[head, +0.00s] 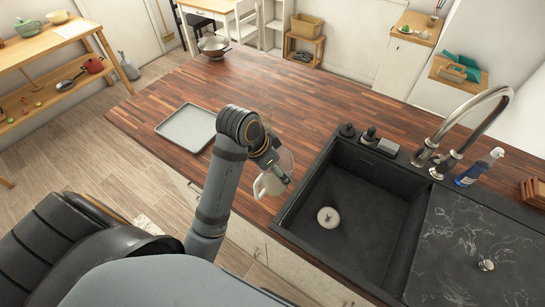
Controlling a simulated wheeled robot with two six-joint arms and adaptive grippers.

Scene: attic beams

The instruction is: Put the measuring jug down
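The measuring jug (287,160) looks clear, with a pale cream handle part (268,186), and is partly hidden behind my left gripper (280,176). The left gripper, on the arm coming in from the left, appears shut on the jug, though its fingertips are small and partly covered. The jug is over the front part of the wooden counter (310,95), just left of the black sink. I cannot tell whether its base touches the wood. My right gripper is not in view.
A grey tray (186,128) lies on the counter left of my arm. A lidded pan (214,46) stands at the far left end. The sink (350,215), tap (470,130) and spray bottle (478,167) are to the right. The counter behind the jug is clear.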

